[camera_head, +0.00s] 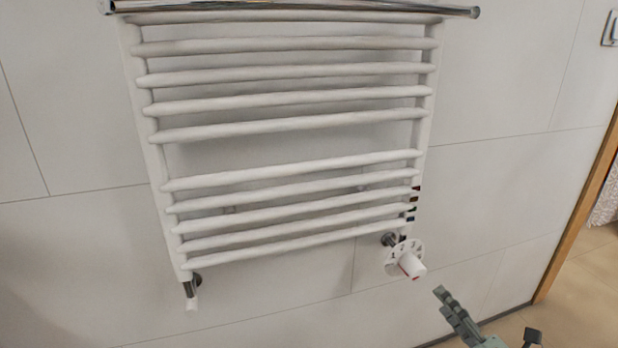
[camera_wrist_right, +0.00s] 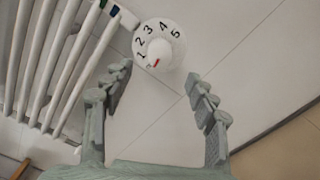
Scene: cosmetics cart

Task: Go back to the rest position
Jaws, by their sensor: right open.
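My right gripper (camera_head: 487,315) shows at the bottom right of the head view, below and to the right of the radiator's dial. In the right wrist view my right gripper (camera_wrist_right: 160,92) is open and empty, its two fingers spread wide. The white numbered dial (camera_wrist_right: 159,44) lies beyond the fingertips there, apart from them. In the head view the dial and its white knob (camera_head: 410,264) sit at the radiator's lower right corner. My left gripper is not in view.
A white towel radiator (camera_head: 290,176) hangs on the tiled wall, with a chrome bar (camera_head: 300,10) along its top. A valve (camera_head: 191,292) is at its lower left. A wooden door frame edge (camera_head: 578,208) and tan floor (camera_head: 580,300) are at the right.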

